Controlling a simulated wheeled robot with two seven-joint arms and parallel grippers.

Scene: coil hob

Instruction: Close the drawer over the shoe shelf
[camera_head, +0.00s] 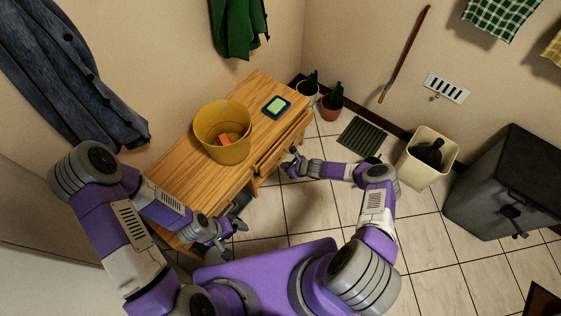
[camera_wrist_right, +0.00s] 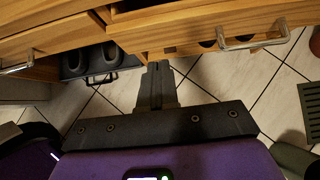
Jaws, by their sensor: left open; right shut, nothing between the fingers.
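The wooden bench (camera_head: 190,175) has drawers along its front. In the right wrist view a left drawer front (camera_wrist_right: 55,38) with a metal handle sits above a low shelf with dark shoes (camera_wrist_right: 88,60). Beside it, another drawer front (camera_wrist_right: 200,22) has a metal handle and stands out, with a dark gap behind its top edge. How far each is open is hard to tell. My right gripper (camera_head: 289,163) is shut and empty, its fingers (camera_wrist_right: 158,68) just in front of and below the drawer fronts. My left gripper (camera_head: 226,238) is open near the bench's near end.
A yellow bucket (camera_head: 222,146) and a blue-framed device (camera_head: 276,106) stand on the bench top. Potted plants (camera_head: 331,108), a floor grate (camera_head: 362,137), a bin (camera_head: 425,160) and a dark cabinet (camera_head: 505,185) are to the right. The tiled floor between is clear.

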